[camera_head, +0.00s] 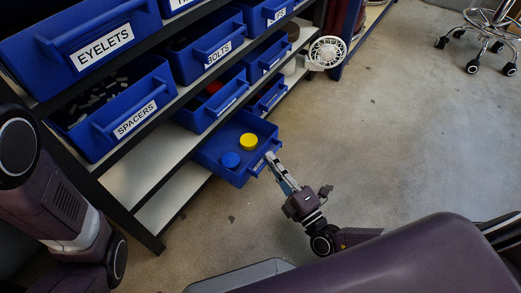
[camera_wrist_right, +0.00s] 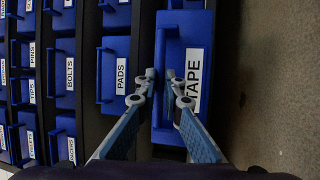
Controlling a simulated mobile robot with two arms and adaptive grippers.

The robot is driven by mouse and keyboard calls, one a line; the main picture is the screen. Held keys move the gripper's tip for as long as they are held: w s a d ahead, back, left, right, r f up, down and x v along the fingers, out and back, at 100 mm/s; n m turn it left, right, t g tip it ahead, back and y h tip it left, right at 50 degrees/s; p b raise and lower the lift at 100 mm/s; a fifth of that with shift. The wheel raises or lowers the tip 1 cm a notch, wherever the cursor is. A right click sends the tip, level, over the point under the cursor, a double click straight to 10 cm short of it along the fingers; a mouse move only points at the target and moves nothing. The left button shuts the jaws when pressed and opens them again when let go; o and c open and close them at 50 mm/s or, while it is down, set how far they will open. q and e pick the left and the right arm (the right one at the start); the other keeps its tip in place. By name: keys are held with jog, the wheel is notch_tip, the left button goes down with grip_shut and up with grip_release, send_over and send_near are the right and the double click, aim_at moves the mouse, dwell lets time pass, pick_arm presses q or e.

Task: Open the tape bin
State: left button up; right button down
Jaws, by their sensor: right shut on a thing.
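The blue tape bin (camera_head: 213,152) is slid out from the low part of the rack in the head view, with its inside showing. A yellow roll (camera_head: 249,141) and a blue roll (camera_head: 231,159) lie in it. In the right wrist view the bin front (camera_wrist_right: 195,30) bears the label TAPE and a blue bar handle (camera_wrist_right: 160,48). My right gripper (camera_head: 271,158) is at the bin's front, shut on the handle; its fingers (camera_wrist_right: 160,76) close around the bar in the wrist view. My left arm shows at the left edge of the head view, but its gripper is out of view.
The dark rack holds blue bins labelled EYELETS (camera_head: 100,47), SPACERS (camera_head: 130,118) and BOLTS (camera_head: 218,52). A PADS bin (camera_wrist_right: 116,73) is beside the tape bin. A white fan (camera_head: 327,52) stands at the rack's far end. The concrete floor (camera_head: 385,130) to the right is clear.

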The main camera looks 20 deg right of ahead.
jog(key=s+d, duration=0.5)
jog(key=s, duration=0.1)
jog(key=shift+s, duration=0.3)
jog(key=c, duration=2)
grip_release()
jog(key=shift+c, duration=0.2)
jog(key=v, duration=1.2)
